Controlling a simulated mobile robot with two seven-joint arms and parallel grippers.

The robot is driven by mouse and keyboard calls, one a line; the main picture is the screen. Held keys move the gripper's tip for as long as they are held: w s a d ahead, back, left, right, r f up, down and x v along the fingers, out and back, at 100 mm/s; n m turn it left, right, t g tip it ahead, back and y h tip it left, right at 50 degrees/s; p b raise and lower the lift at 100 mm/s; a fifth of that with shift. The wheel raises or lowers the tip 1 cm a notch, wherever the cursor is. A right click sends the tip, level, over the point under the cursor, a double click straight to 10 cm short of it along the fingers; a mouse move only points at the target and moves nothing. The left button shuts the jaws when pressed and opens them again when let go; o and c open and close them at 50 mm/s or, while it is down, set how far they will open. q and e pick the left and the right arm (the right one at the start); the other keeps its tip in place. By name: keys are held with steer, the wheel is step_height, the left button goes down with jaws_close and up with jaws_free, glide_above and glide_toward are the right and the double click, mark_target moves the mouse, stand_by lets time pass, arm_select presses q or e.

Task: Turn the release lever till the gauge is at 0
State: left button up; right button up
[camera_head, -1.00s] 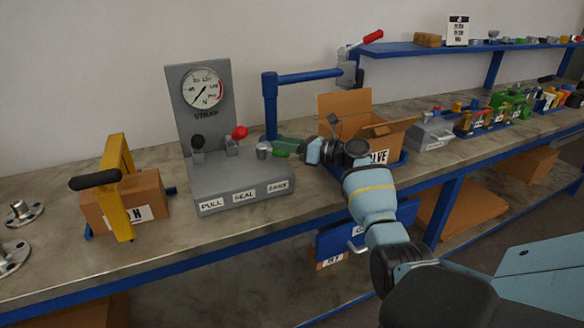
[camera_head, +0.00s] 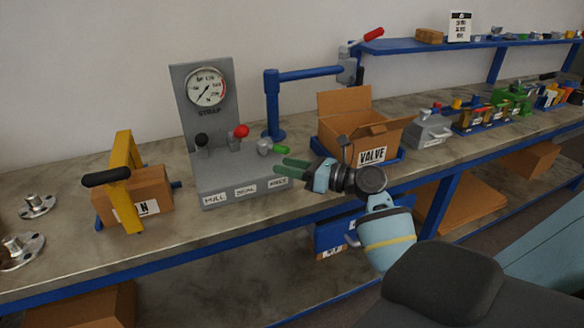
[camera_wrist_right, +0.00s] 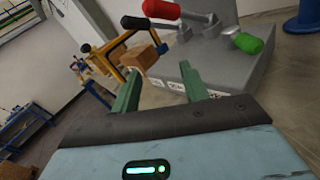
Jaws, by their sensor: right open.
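A grey strapping machine (camera_head: 235,180) stands on the bench with three levers above three white labels. The rightmost lever has a green grip (camera_head: 281,150), which points right; it also shows in the right wrist view (camera_wrist_right: 248,42). The others have a red knob (camera_head: 241,131) and a black knob (camera_head: 201,139). The round gauge (camera_head: 207,87) is on the upright plate above STRAP. Its needle is off to the lower left, but I cannot read the value. My right gripper (camera_head: 283,166) is open and empty, its green fingers just in front of and below the green grip, apart from it. My left gripper is out of view.
An open cardboard box (camera_head: 345,133) marked VALVE stands right of the machine, close to my right wrist. A blue post with an arm (camera_head: 272,105) rises behind. A yellow frame with a black handle (camera_head: 125,180) and a carton are at the left.

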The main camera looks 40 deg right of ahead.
steer(key=shift+s+a+r, duration=0.1)
steer(key=shift+s+a, duration=0.3)
steer(key=shift+s, duration=0.25)
steer(key=shift+c, duration=0.3)
